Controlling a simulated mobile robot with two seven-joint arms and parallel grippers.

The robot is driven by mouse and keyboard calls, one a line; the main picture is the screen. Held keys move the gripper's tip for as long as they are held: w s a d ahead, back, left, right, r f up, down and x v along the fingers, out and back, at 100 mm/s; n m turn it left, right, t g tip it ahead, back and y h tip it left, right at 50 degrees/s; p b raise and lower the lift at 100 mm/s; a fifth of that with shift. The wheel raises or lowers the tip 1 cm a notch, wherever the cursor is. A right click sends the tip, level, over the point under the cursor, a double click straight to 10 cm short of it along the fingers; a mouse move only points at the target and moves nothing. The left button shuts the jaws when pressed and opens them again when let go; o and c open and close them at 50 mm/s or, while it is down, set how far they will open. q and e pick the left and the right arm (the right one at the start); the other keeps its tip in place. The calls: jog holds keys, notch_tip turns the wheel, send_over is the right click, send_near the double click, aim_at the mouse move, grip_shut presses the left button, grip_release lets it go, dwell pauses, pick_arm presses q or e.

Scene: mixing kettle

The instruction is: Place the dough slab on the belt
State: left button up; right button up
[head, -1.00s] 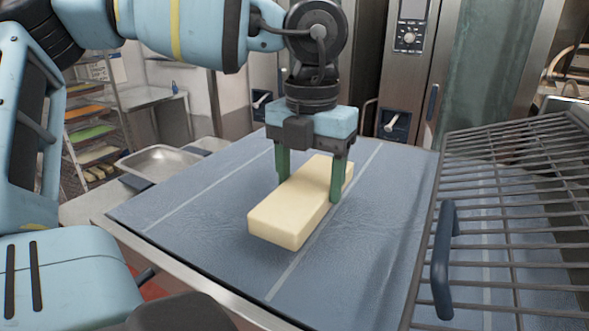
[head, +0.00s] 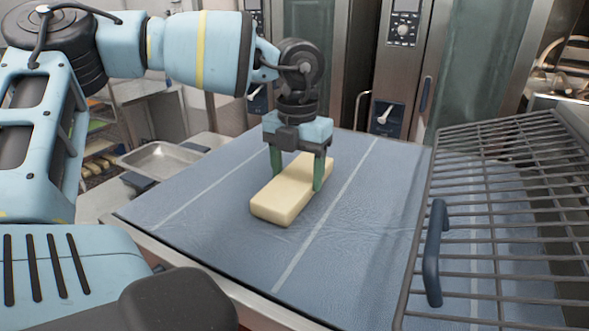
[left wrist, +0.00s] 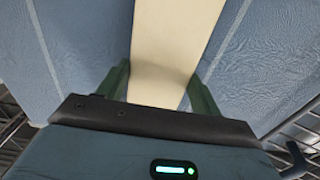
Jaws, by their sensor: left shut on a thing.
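The dough slab (head: 283,199) is a pale yellow block over the blue belt (head: 345,245), lying level between the two white lines. My left gripper (head: 297,178) points straight down and is shut on the slab, with one green finger on each long side. The slab looks down on the belt or very close above it; I cannot tell which. In the left wrist view the slab (left wrist: 172,50) runs between the green fingers (left wrist: 160,92), with belt on both sides. My right gripper is not in view.
A wire rack guard (head: 500,210) with a dark blue handle (head: 434,250) stands at the right of the belt. A metal tray (head: 160,158) lies beyond the left edge. Oven fronts (head: 398,75) stand behind. The belt around the slab is clear.

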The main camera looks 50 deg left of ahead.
aim_at(297, 184)
pick_arm(q)
jog(key=shift+d+f, duration=0.1)
jog(key=shift+f, duration=0.15)
jog(key=o, duration=1.3)
notch_tip(297, 184, up, 12)
jog(key=shift+r+b, duration=0.1)
jog(key=shift+b, duration=0.4)
